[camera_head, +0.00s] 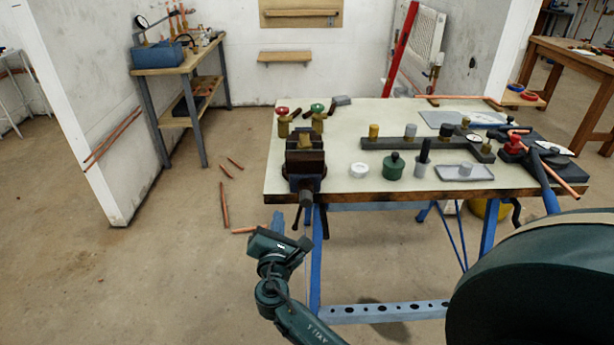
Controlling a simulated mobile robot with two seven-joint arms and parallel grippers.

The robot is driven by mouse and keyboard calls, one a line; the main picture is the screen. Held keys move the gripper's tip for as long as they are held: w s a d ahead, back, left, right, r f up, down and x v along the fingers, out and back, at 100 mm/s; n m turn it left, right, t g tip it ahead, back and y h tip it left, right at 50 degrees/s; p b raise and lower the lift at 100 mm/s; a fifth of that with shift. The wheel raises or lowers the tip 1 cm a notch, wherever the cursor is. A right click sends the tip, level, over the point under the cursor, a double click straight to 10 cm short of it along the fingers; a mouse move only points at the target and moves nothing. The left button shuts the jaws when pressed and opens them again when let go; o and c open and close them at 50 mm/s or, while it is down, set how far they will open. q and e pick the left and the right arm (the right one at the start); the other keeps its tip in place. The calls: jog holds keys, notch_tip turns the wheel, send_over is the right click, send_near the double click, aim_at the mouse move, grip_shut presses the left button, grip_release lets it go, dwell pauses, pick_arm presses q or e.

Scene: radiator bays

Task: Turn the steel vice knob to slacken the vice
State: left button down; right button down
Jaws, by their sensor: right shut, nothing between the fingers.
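The dark vice (305,168) is mounted at the front left of the workbench. A brass-coloured piece (305,143) shows at its jaws; I cannot tell how tightly it is held. The grey steel vice knob (306,198) sticks out at the front of the vice, past the bench edge. My right gripper (280,234) is shut and empty. In the picture it is below and a little left of the knob, clear of it. Its fingertips are hard to make out. My left gripper is not in view.
The workbench (345,190) carries red and green-topped valves (283,112), a dark rack (415,143), a green pot (393,166) and a grey tray (465,172). Copper pipes (224,205) lie on the floor at left. Open floor lies left of the bench.

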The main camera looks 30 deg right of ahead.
jog(key=n+p, duration=0.1)
jog(key=n, duration=0.2)
jog(key=n+p, duration=0.2)
jog(key=n, duration=0.1)
jog(key=shift+f+n, duration=0.2)
jog(key=shift+n, duration=0.1)
jog(key=c, duration=1.3)
grip_release()
jog(key=shift+a, duration=0.1)
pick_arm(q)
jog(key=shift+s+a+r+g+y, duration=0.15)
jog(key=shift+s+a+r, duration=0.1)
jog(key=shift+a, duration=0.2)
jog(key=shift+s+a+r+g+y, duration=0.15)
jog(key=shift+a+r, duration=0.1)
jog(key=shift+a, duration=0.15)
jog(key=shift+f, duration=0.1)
